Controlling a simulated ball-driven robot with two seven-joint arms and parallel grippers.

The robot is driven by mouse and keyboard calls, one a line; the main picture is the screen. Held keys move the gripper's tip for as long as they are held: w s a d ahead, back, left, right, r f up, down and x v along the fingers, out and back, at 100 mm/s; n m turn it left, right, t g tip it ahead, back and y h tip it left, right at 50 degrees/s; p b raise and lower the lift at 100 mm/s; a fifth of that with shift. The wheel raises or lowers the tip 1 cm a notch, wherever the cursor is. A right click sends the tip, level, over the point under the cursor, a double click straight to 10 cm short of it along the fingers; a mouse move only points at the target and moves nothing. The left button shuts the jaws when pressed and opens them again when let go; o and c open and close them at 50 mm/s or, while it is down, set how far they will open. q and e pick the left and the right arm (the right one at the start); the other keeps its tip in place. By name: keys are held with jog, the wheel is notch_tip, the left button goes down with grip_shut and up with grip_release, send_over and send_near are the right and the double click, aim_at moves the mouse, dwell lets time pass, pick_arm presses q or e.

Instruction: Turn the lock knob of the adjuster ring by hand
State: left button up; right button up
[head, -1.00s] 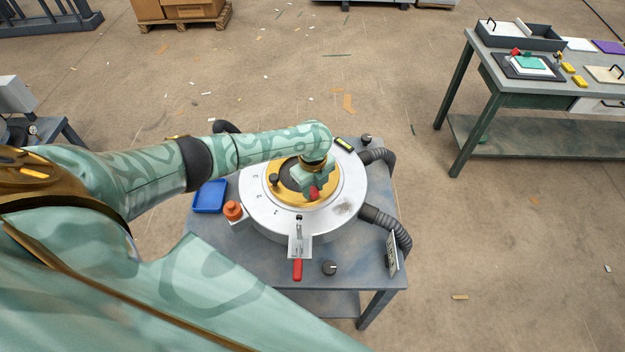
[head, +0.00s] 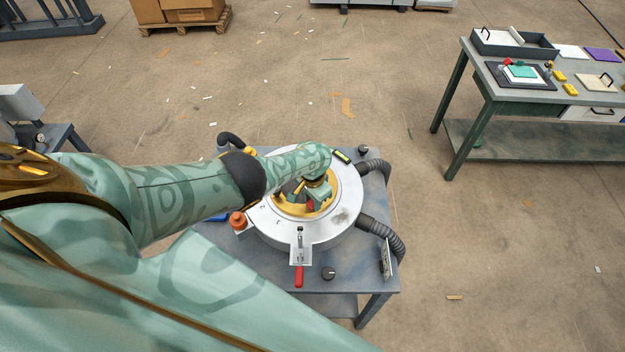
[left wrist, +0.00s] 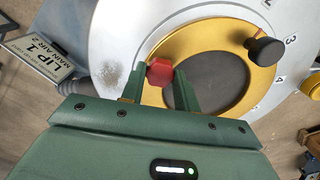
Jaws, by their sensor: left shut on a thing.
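The yellow adjuster ring (head: 288,210) lies in the round silver plate (head: 270,228) on the grey table. A red faceted knob (left wrist: 160,72) stands on the ring. My left gripper (left wrist: 159,80) is shut on this red knob, one finger on each side of it. In the head view the knob (head: 309,205) shows only as a small red patch below my left gripper (head: 313,201). A black knob (left wrist: 265,50) on the ring stands apart, at the right in the wrist view. My right gripper is not in view.
A red-handled clamp (head: 299,275) and a black dial (head: 328,272) sit at the table's front. A labelled sign (left wrist: 40,55) stands beside the plate.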

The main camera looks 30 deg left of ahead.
pick_arm(q)
jog(key=o, duration=0.8)
